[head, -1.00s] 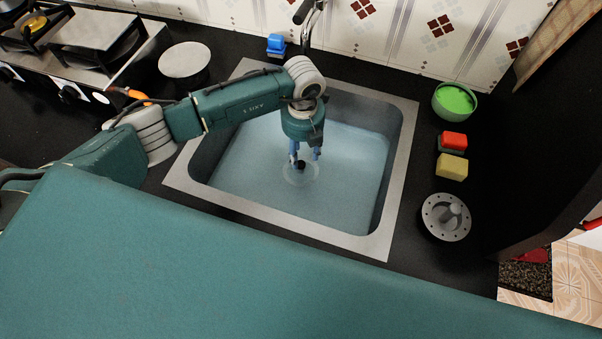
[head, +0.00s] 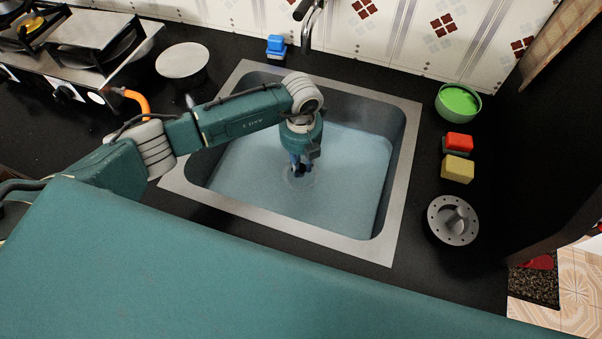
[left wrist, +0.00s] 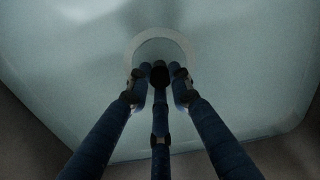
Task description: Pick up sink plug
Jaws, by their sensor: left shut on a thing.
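The sink plug (left wrist: 159,77) shows in the left wrist view as a dark round knob over a pale ring around the drain. In the head view it is a small dark spot (head: 300,174) near the middle of the sink floor, mostly hidden by my fingers. My left gripper (head: 300,168) points down into the sink, its blue fingers closed around the knob. In the left wrist view the fingers (left wrist: 159,80) converge on the knob from several sides. The plug appears to be at the drain; any gap beneath it cannot be told. My right gripper is not in view.
The sink's steel rim (head: 300,229) surrounds the pale blue basin. A faucet (head: 308,25) and blue sponge (head: 276,46) are behind it. A green bowl (head: 458,103), red sponge (head: 458,142), yellow sponge (head: 457,169) and grey strainer (head: 452,220) stand right. A stove (head: 75,60) is left.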

